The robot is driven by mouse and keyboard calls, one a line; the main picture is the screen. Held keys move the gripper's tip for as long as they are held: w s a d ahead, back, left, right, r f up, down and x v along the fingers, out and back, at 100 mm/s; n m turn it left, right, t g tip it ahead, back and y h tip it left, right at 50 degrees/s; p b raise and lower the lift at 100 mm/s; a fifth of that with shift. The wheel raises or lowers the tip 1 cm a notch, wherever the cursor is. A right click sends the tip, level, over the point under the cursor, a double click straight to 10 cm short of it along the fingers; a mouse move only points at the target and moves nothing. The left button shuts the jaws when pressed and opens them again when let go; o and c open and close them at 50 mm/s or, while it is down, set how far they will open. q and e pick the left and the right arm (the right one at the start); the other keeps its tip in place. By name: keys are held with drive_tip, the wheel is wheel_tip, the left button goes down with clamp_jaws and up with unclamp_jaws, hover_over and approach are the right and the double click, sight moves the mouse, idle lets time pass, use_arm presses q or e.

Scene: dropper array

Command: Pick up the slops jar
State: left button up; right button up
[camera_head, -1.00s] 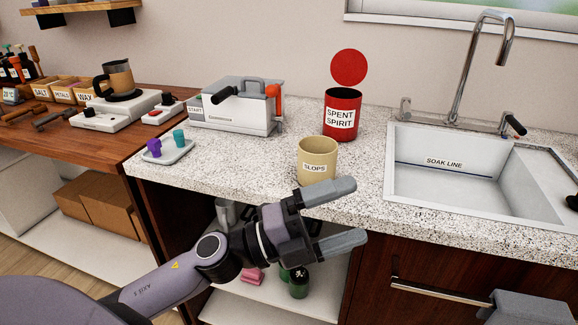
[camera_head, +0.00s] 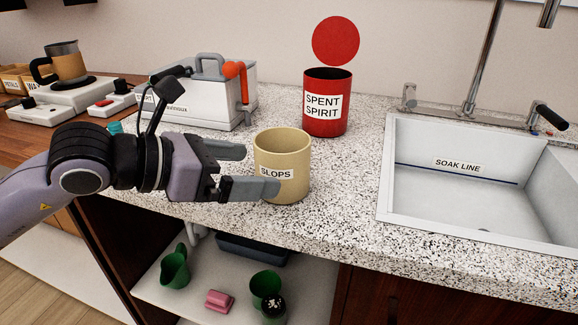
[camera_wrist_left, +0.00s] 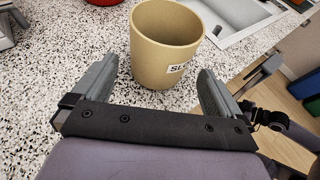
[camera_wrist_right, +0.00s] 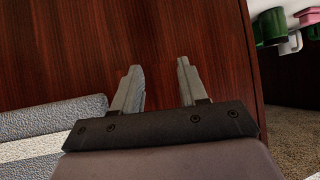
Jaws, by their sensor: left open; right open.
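The slops jar (camera_head: 283,152) is a tan, open-topped jar with a SLOPS label. It stands upright on the speckled counter near its front edge. My left gripper (camera_head: 262,170) is open and level at the jar's left side, with the near fingertip in front of the jar's lower left. In the left wrist view the jar (camera_wrist_left: 163,45) stands between and just beyond the two open fingers (camera_wrist_left: 157,85). I cannot tell whether a finger touches it. My right gripper (camera_wrist_right: 161,85) is open and empty in the right wrist view, facing a dark wood panel.
A red SPENT SPIRIT can (camera_head: 342,120) stands behind the jar. A white device with an orange handle (camera_head: 215,100) is behind the left gripper. The sink (camera_head: 450,215) lies to the right. Green vessels (camera_head: 174,268) sit on the shelf below. Counter right of the jar is clear.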

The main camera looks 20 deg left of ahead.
sight(281, 170)
use_arm(q)
drive_tip(key=shift+x, duration=0.85)
drive_tip(key=x, duration=0.4)
drive_tip(key=shift+f+p, duration=0.15)
drive_tip(key=shift+p, duration=0.25)
drive_tip(key=shift+w+d+f, duration=0.3)
drive_tip(key=shift+w+d, duration=0.05)
drive_tip(key=shift+d, duration=0.05)
drive_tip(key=c, duration=0.8)
use_arm(e)
drive_tip(key=shift+s+a+r, duration=0.1)
drive_tip(key=shift+s+r, duration=0.1)
drive_tip(key=shift+r, duration=0.1)
use_arm(q)
drive_tip(key=shift+r, duration=0.25)
